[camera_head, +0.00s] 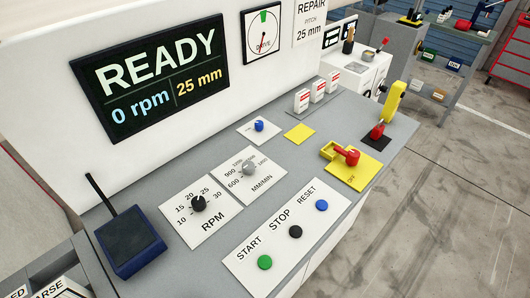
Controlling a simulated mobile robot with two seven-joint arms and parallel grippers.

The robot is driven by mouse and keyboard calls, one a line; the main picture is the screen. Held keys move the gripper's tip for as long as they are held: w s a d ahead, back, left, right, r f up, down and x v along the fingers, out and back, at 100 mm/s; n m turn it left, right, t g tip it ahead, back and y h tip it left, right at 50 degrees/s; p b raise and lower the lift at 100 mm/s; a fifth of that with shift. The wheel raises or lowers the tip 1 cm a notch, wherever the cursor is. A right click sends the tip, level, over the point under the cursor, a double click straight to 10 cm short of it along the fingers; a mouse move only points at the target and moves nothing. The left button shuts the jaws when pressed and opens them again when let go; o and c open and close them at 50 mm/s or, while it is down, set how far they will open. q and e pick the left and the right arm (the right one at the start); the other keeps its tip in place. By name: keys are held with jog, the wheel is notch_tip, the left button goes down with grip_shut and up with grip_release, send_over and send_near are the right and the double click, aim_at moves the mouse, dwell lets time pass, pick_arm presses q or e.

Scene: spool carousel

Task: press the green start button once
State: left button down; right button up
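The green start button (265,262) is on a white plate (258,280) near the front of the grey console top, beside the label START. The black stop button (295,231) and the blue reset button (321,205) are on the same plate, further right and back. Nothing covers the green button. Neither of my grippers shows in the head view. The display (155,75) reads READY, 0 rpm and 25 mm.
A dark blue box with an antenna (130,242) stands left of the RPM dial (198,203). A MM/MIN dial (249,168), a small blue knob (259,126) and a red-handled switch on a yellow plate (368,168) are further back. Space around the button plate is clear.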

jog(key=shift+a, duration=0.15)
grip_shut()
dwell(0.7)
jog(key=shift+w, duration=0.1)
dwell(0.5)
